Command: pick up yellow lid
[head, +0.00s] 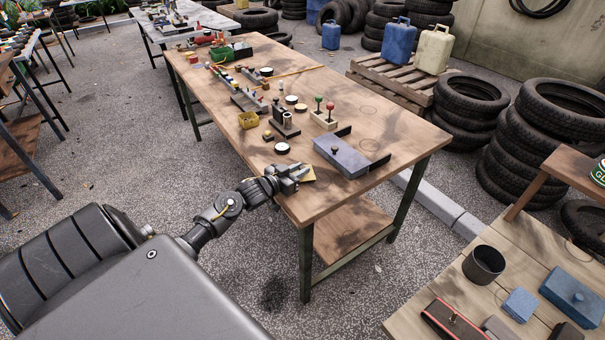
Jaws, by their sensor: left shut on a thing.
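The yellow lid (310,175) shows as a small flat yellow piece at the near left edge of the wooden workbench (375,125). My left gripper (301,173) reaches it from the left and is shut on it. The fingers hide part of the lid, and I cannot tell whether it touches the bench top. A small open yellow box (248,120) stands farther back on the bench. My right gripper is not in view.
Dark blocks (285,127), a round white-topped dial (282,148) and a stand with red and green knobs (324,118) are behind. Another wooden table (420,310) is at lower right.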

